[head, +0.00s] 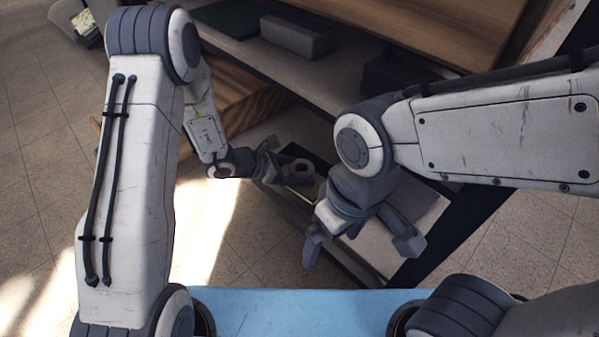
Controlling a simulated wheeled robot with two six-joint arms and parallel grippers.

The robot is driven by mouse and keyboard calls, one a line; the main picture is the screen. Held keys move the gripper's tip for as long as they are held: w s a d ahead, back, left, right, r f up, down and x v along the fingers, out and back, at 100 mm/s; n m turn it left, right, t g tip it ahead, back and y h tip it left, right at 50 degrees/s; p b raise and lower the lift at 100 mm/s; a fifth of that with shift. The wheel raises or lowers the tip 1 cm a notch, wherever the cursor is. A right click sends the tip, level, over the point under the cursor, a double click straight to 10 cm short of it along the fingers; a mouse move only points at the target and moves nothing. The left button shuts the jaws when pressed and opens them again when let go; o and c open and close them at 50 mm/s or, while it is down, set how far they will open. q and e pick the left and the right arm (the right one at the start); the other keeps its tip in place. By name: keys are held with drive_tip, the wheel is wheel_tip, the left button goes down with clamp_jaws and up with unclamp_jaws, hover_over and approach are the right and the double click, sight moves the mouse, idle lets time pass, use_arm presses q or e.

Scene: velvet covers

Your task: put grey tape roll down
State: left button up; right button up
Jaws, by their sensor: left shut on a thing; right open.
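The grey tape roll (299,181) is a small ring near the middle of the head view. My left gripper (280,168) is shut on it from the left and holds it near the lower level of the shelf unit. Whether the roll touches a surface below it, I cannot tell. My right gripper (360,246) is open and empty, with its fingers spread, lower and to the right of the roll. It hides part of the lower level behind it.
A shelf board (345,75) crosses the back, bearing a grey block (296,36) and a dark green flat item (228,18). A wooden box-like piece (240,100) stands at left. A dark frame edge (470,225) runs at right. Tiled floor (40,150) is open at left.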

use_arm(q)
drive_tip(key=shift+f+b, duration=0.55)
drive_tip(key=shift+f, duration=0.05)
drive_tip(key=o, duration=1.2)
drive_tip(key=shift+c, duration=0.2)
drive_tip(key=shift+r, duration=0.2)
drive_tip(key=shift+s+a+r+p, duration=0.1)
drive_tip(key=shift+a+r+p, duration=0.05)
drive_tip(key=shift+r+p, duration=0.4)
drive_tip(key=shift+s+a+r+p, duration=0.1)
drive_tip(key=shift+r+p, duration=0.3)
drive_tip(key=shift+p, duration=0.1)
drive_tip(key=p+v, duration=0.5)
drive_tip(key=v, duration=0.6)
drive_tip(key=shift+p, duration=0.35)
drive_tip(key=shift+f, duration=0.2)
